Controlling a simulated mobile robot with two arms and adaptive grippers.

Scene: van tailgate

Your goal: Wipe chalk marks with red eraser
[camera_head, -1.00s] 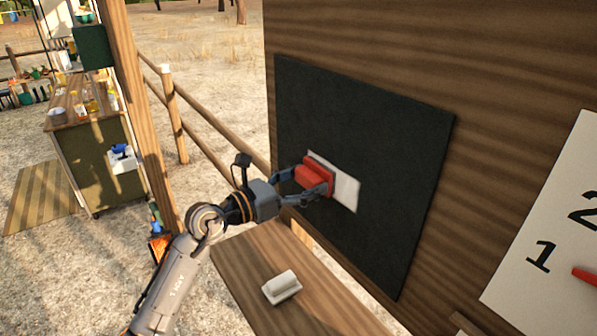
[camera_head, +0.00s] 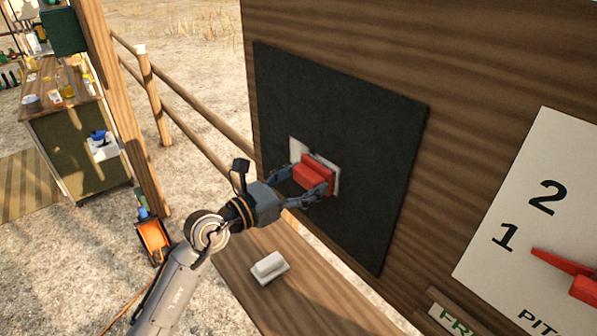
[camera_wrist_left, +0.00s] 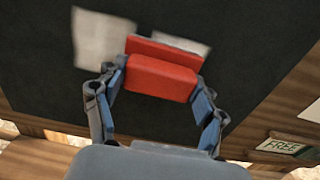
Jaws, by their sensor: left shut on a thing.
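A dark chalkboard (camera_head: 365,140) is fixed to the wooden wall. White chalk patches show on it in the head view (camera_head: 297,149), at the upper left of the red eraser and around its right edge. The wrist view shows one pale patch (camera_wrist_left: 102,40) to the left and another behind the eraser's upper right. My left gripper (camera_head: 300,185) is shut on the red eraser (camera_head: 313,173), one finger on each side. The eraser's face is turned to the board and looks to be against it; the contact is hidden. My right gripper is not in view.
A white block with a raised grip (camera_head: 268,265) lies on the wooden ledge (camera_head: 300,295) below the board. A white dial sign (camera_head: 530,210) with a red pointer is at the right. A wooden rail fence (camera_head: 190,110) and a cabinet (camera_head: 75,150) stand at the left.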

